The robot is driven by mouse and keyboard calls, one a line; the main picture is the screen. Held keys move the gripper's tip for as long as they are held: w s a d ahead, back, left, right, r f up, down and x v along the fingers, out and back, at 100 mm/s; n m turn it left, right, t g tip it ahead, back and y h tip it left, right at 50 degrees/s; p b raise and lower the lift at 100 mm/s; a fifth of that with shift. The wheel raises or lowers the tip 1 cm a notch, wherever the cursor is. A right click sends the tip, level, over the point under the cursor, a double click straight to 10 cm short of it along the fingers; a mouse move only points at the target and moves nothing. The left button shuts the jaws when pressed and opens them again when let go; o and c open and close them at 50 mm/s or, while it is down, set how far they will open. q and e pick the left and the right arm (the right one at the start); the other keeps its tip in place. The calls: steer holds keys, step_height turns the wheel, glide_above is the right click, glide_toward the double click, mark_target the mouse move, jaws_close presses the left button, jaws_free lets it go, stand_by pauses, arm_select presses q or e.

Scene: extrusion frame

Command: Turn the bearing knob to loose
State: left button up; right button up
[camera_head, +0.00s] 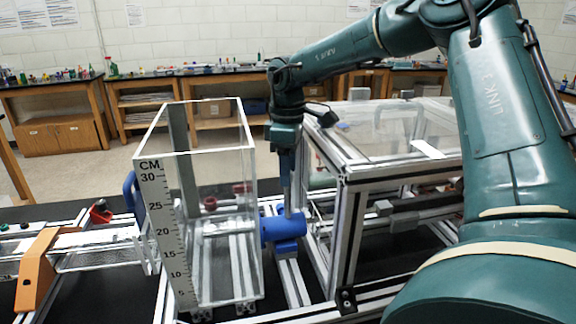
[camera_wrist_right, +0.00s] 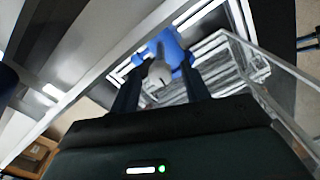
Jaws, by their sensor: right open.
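The blue bearing block (camera_head: 283,230) stands on an aluminium rail, between the clear ruled tank and the framed case. In the right wrist view the blue bearing (camera_wrist_right: 170,45) has a grey knob (camera_wrist_right: 159,75) with a narrow marking on its near side. My right gripper (camera_head: 287,208) points down over the bearing. In its wrist view the open right gripper (camera_wrist_right: 161,84) has one finger on each side of the grey knob; I cannot tell whether they touch it. In the head view the knob is mostly hidden by the gripper. My left gripper is not in view.
The clear tank (camera_head: 158,215) with a centimetre scale stands close left of my gripper. The framed clear case (camera_head: 345,175) stands close on its right. An orange bracket (camera_head: 38,265) and a red knob (camera_head: 101,212) are at the left. Wooden benches line the back wall.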

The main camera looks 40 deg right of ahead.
steer(key=c, duration=1)
steer(key=shift+f+n+b, duration=0.2)
steer(key=shift+n+b, duration=0.3)
steer(key=shift+b, duration=0.15)
steer(key=shift+n+b, duration=0.3)
steer(key=shift+b, duration=0.05)
steer(key=shift+r+n, duration=0.2)
steer(key=shift+n, duration=0.5)
steer(key=o, duration=0.7)
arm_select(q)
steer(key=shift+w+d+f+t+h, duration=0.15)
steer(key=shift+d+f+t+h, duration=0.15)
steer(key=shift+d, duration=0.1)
arm_select(e)
steer(key=o, duration=0.3)
